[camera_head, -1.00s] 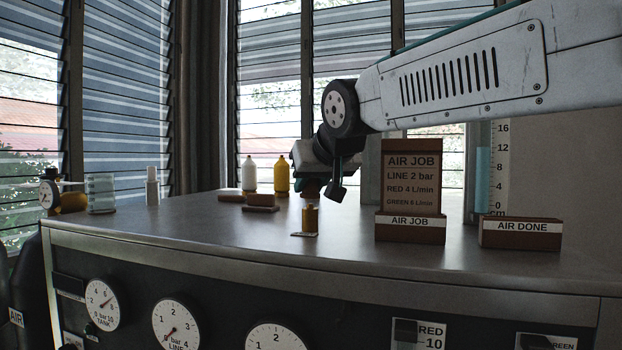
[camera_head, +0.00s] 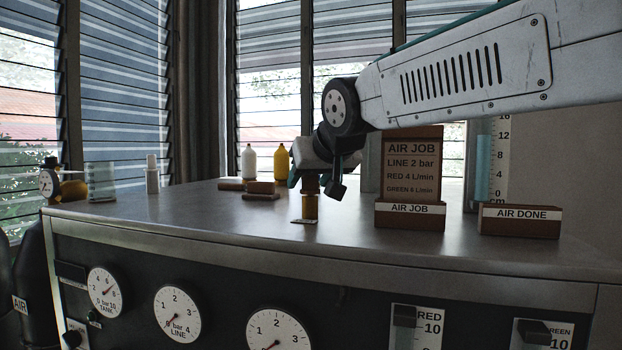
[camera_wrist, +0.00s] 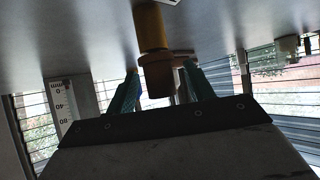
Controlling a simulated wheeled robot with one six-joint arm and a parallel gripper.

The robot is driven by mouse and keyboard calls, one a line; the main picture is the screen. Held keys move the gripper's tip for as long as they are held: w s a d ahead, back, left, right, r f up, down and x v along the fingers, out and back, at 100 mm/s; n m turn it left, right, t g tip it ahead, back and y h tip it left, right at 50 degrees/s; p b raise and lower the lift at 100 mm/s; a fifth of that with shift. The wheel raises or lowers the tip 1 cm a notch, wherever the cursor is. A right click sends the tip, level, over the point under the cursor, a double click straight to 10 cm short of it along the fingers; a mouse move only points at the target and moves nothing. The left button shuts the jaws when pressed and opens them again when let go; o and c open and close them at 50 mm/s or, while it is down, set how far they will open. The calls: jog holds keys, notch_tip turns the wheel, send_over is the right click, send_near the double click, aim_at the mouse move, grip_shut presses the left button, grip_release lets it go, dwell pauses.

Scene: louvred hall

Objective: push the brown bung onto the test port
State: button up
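The brown bung (camera_head: 310,184) is between the fingers of my gripper (camera_head: 312,178), upright above the yellow-brown test port (camera_head: 309,207). The port stands on the bench top with a small pale plate at its foot. In the wrist view the bung (camera_wrist: 156,76) is between the two teal fingers of my gripper (camera_wrist: 158,80), in line with the port (camera_wrist: 151,27). Its end meets the port there, with no clear gap. How far it is seated cannot be told.
A brown AIR JOB block (camera_head: 410,216) with an upright sign and an AIR DONE block (camera_head: 519,221) stand to the right. Low brown blocks (camera_head: 261,188), a white bottle (camera_head: 248,162) and a yellow bottle (camera_head: 281,162) are behind. Gauges (camera_head: 177,313) line the bench front.

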jog(key=shift+r, duration=0.1)
jog(key=s+d+r, duration=0.1)
jog(key=s+r, duration=0.2)
jog(key=r, duration=0.3)
dwell(0.3)
jog(key=shift+s+d, duration=0.1)
